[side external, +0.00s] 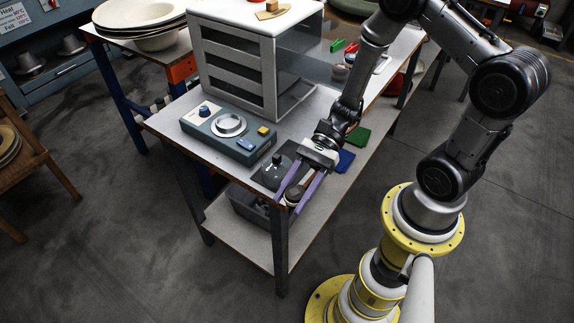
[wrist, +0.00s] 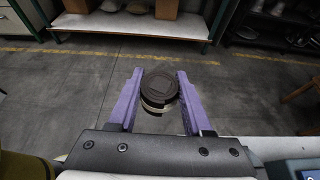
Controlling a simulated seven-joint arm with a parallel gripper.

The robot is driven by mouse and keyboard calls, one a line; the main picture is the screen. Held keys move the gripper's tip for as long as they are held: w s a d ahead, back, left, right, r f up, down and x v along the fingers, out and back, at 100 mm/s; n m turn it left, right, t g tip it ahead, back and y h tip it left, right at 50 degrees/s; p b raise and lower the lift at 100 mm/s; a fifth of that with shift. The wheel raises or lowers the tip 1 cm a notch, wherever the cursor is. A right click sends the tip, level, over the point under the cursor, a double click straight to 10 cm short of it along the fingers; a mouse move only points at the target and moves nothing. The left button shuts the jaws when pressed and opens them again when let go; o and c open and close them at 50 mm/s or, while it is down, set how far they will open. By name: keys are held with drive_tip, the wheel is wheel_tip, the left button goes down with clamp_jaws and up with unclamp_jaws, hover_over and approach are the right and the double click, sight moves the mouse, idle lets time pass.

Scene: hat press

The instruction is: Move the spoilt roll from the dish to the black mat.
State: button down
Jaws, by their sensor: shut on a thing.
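My gripper (side external: 296,191) has purple fingers and is shut on the roll (side external: 294,196), near the front corner of the workbench. In the wrist view the roll (wrist: 159,88) sits between the fingertips (wrist: 158,92). It has a dark round top and a paler band below. Floor shows behind it. A black mat (side external: 266,180) lies on the bench just left of my gripper, with a dark grey rounded object (side external: 277,163) on it. I cannot pick out the dish with certainty.
A grey control box (side external: 222,133) with a round white ring stands left of the mat, before a white slatted cabinet (side external: 240,65). Below is a shelf with a grey bin (side external: 246,205).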

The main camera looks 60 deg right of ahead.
drive_tip(key=w+d+m+t+h, duration=0.1)
drive_tip(key=w+d+m+t, duration=0.1)
drive_tip(key=w, duration=0.1)
drive_tip(key=w+d+r+m+t+h, duration=0.1)
drive_tip(key=w+d+m+t, duration=0.1)
drive_tip(key=w+m+t, duration=0.1)
drive_tip(key=w+d+r+m+t+h, duration=0.1)
drive_tip(key=w+d+m+t, duration=0.1)
drive_tip(key=w+m+t, duration=0.1)
drive_tip(key=shift+w+d, duration=0.1)
drive_tip(key=shift+d, duration=0.15)
drive_tip(key=d+m+t+h, duration=0.1)
drive_tip(key=d, duration=0.1)
drive_tip(key=w+d+m+t+h, duration=0.1)
drive_tip(key=d, duration=0.1)
drive_tip(key=w+d+m+t+h, duration=0.1)
drive_tip(key=d, duration=0.1)
drive_tip(key=shift+w, duration=0.2)
drive_tip(key=m+t+h, duration=0.1)
drive_tip(key=m+h, duration=0.1)
hover_over(295, 154)
drive_tip(key=f, duration=0.1)
drive_tip(key=shift+f, duration=4)
drive_tip(key=shift+f, duration=0.1)
drive_tip(key=shift+c, duration=1.6)
unclamp_jaws()
drive_tip(key=shift+w, duration=0.1)
